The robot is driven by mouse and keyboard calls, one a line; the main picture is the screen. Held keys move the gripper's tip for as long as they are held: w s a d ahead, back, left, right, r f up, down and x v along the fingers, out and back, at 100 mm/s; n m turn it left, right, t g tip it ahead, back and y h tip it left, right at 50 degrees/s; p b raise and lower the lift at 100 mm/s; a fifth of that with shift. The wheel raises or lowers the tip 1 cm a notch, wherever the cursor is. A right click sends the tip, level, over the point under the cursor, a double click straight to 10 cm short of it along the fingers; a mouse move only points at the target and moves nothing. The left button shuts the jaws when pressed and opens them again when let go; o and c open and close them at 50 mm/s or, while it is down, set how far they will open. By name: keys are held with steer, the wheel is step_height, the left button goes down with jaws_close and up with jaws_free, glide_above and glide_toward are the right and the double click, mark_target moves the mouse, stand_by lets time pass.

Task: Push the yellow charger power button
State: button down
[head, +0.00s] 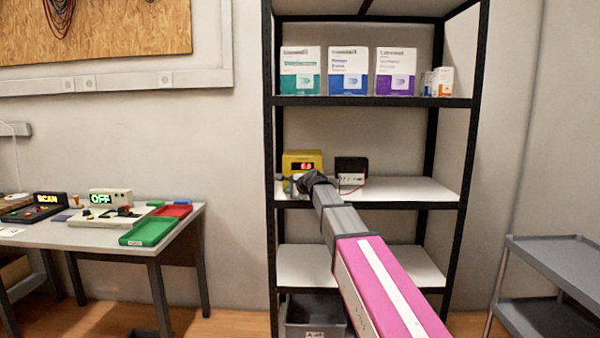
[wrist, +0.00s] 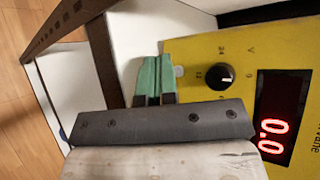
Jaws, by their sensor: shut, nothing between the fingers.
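The yellow charger (head: 302,157) stands on the middle shelf of the black rack, at its left side. In the wrist view the charger (wrist: 218,48) fills the right side, with a black knob (wrist: 221,76) and a lit red display (wrist: 275,125) reading 0.0. A small pale round spot (wrist: 180,71), perhaps the button, shows at the charger's edge beside my fingertips. My gripper (wrist: 151,76) is shut and empty, its green fingers close to that spot. I cannot tell whether they touch. In the head view my gripper (head: 289,184) is in front of the charger and hides its lower part.
A black box (head: 351,169) stands right of the charger, and the shelf (head: 415,188) is bare further right. Boxes (head: 348,71) stand on the shelf above. A table (head: 187,222) with devices and trays is at left; a grey cart (head: 550,262) is at right.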

steer(key=shift+s, duration=0.15)
steer(key=shift+s+a, duration=0.1)
steer(key=shift+s, duration=2.75)
